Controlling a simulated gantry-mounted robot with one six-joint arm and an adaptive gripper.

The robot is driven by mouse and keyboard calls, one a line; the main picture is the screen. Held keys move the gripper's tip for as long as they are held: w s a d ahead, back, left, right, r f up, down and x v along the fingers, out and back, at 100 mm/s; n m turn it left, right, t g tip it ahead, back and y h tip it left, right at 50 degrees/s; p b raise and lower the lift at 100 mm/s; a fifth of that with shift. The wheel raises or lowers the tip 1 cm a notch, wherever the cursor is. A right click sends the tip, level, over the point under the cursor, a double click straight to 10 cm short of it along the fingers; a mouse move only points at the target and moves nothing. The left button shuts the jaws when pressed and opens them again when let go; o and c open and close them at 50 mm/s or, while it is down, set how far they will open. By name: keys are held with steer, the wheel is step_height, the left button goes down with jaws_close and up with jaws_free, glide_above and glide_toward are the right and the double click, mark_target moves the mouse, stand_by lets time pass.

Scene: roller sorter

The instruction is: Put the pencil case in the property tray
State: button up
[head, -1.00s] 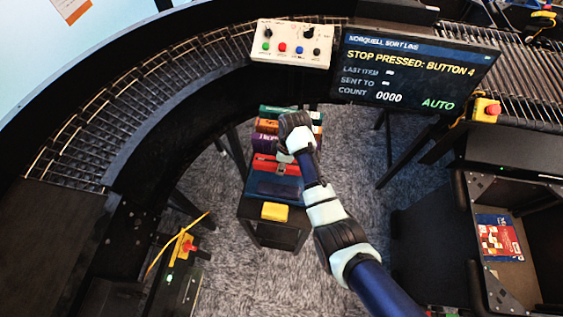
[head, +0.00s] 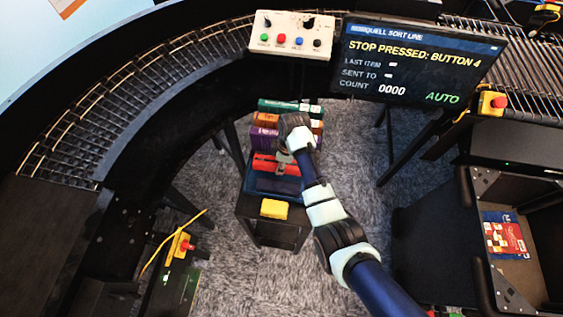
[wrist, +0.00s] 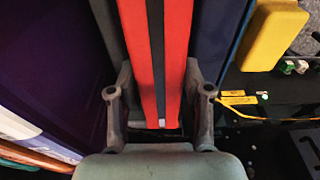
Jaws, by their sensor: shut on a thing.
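The red item with a dark lengthwise stripe (head: 263,162), which looks like the pencil case, is in my gripper (head: 284,158) over the small dark stand below the arm. In the wrist view, the fingers of my gripper (wrist: 157,100) are shut on both long sides of the red case (wrist: 175,50). I cannot tell whether the case still touches what is under it. A dark blue item (head: 275,183) lies just in front of it. I cannot pick out the property tray with certainty.
Purple, orange and green boxes (head: 265,138) stand behind the case. A yellow block (head: 274,209) sits at the stand's front. A black open bin at right holds a red and blue booklet (head: 505,235). The curved roller conveyor (head: 130,95), button panel (head: 290,35) and screen (head: 415,60) surround the stand.

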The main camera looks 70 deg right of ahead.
steer(key=o, duration=1.4)
steer(key=shift+c, duration=0.2)
steer(key=shift+r, duration=0.1)
step_height(320, 180, up, 9)
steer(key=p, duration=0.9)
